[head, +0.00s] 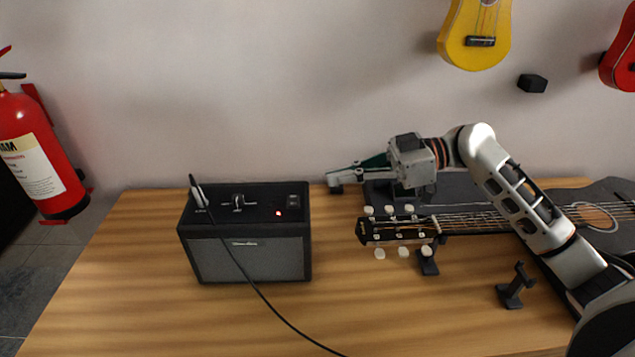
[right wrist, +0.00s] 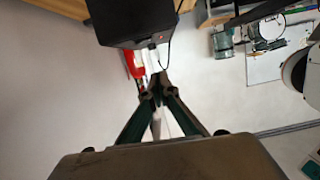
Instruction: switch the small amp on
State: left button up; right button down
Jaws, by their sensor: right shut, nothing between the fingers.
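The small black amp (head: 247,258) stands upright on the wooden table, left of centre in the head view. A small red light (head: 279,212) glows on its top panel, near a dark rocker switch (head: 294,201) at the right end. Its dark body also shows at the top of the wrist view (right wrist: 120,18). My right gripper (head: 332,173) is shut and empty, pointing left. It is to the right of the amp's back right corner and apart from it. Its closed fingertips also show in the wrist view (right wrist: 156,88). My left gripper is in neither view.
A black cable (head: 265,297) runs from a plug on the amp's top across the table front. A guitar (head: 470,222) lies on the right, under my right arm. Small black stands (head: 513,290) are near it. A fire extinguisher (head: 38,160) is on the left.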

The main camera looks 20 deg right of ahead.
jog(key=v, duration=0.3)
dwell(0.4)
jog(key=shift+s+a, duration=0.1)
